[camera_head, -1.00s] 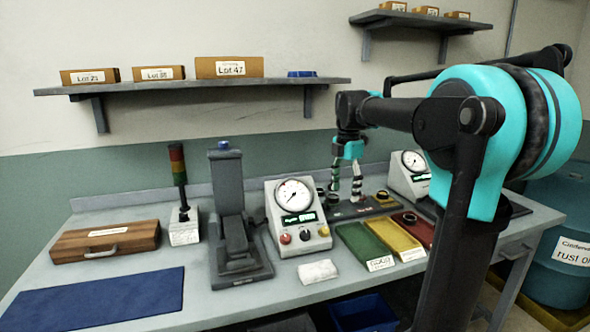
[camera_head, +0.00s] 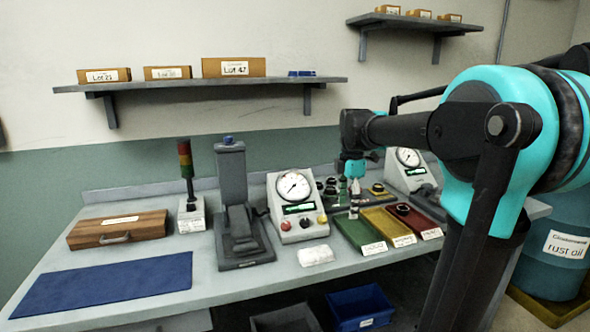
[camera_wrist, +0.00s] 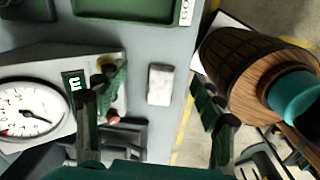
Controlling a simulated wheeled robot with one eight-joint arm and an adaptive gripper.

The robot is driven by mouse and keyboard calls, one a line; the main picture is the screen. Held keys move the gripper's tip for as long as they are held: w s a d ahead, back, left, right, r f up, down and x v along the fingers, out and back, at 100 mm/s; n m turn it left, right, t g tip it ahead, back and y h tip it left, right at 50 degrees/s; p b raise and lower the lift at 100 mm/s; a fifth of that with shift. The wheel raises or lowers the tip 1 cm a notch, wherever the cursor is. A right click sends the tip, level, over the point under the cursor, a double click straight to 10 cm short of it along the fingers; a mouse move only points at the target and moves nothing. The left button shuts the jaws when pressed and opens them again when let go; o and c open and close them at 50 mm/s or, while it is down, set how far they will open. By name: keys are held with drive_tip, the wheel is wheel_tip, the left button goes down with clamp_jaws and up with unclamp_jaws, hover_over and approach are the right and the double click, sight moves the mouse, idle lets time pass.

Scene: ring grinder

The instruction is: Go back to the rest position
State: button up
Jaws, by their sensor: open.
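My gripper (camera_head: 353,205) hangs below my arm over the workbench (camera_head: 215,300), pointing down. Its fingers are apart with nothing between them, which also shows in the wrist view (camera_wrist: 160,98). In the head view it overlaps the back part of the green tray (camera_head: 362,236). I cannot tell its exact height above the bench. In the wrist view the dial gauge (camera_wrist: 30,108) lies to the left of the fingers, and a white cloth (camera_wrist: 159,84) shows between them, farther below.
Yellow (camera_head: 388,226) and red (camera_head: 424,222) trays stand right of the green one. The gauge unit (camera_head: 297,207), grey press (camera_head: 235,205), signal tower (camera_head: 188,185) and wooden case (camera_head: 117,230) stand to the left. A wall shelf (camera_head: 210,84) is above. A blue bin (camera_head: 360,305) is below the bench.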

drive_tip(key=s+d+f+m+t, duration=0.3)
drive_tip(key=s+f+m, duration=1.6)
drive_tip(key=f, duration=0.3)
drive_tip(key=shift+s+d+f+m+t, duration=0.15)
drive_tip(key=shift+s+f+m+t, duration=0.2)
drive_tip(key=shift+m, duration=0.25)
